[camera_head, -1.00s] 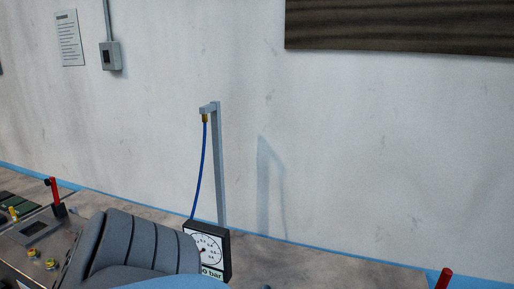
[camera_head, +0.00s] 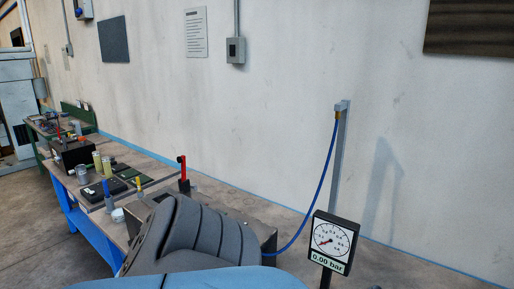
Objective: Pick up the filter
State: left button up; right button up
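I cannot pick out the filter for certain. On the workbench (camera_head: 125,156) at left stand a metal cup (camera_head: 81,174), two yellowish cylinders (camera_head: 98,162), a dark flat tray (camera_head: 100,190), dark green pads (camera_head: 130,175) and a small white-topped jar (camera_head: 118,214). They are small, and I cannot tell whether one is the filter. Neither gripper is in view. A grey ribbed part and a blue surface, seemingly mine, fill the lower middle and hide part of the bench.
A gauge (camera_head: 334,241) reading 0.00 bar stands at lower right, with a blue hose (camera_head: 318,207) running up to a grey post (camera_head: 337,165). A red-handled lever (camera_head: 183,170) rises behind the ribbed part. A black box (camera_head: 72,153) is farther left. Floor is open at far left.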

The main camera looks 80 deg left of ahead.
aim_at(95, 154)
jog(key=u, duration=3.45)
jog(key=i+u, duration=0.1)
jog(key=u, duration=0.4)
jog(key=i+j+u, duration=0.1)
jog(key=u, duration=0.35)
jog(key=i+u, duration=0.15)
jog(key=u, duration=0.35)
jog(key=i+l, duration=0.1)
jog(key=i, duration=0.4)
jog(key=i+l, duration=0.15)
jog(key=i, duration=0.35)
jog(key=i+l, duration=0.1)
jog(key=i, duration=0.45)
jog(key=i+j+z, duration=0.1)
jog(key=i, duration=1.5)
jog(key=z, duration=0.45)
jog(key=i+z, duration=0.15)
jog(key=z, duration=0.3)
jog(key=j+z, duration=0.1)
jog(key=z, duration=0.4)
jog(key=i+j+z, duration=0.1)
jog(key=z, duration=0.35)
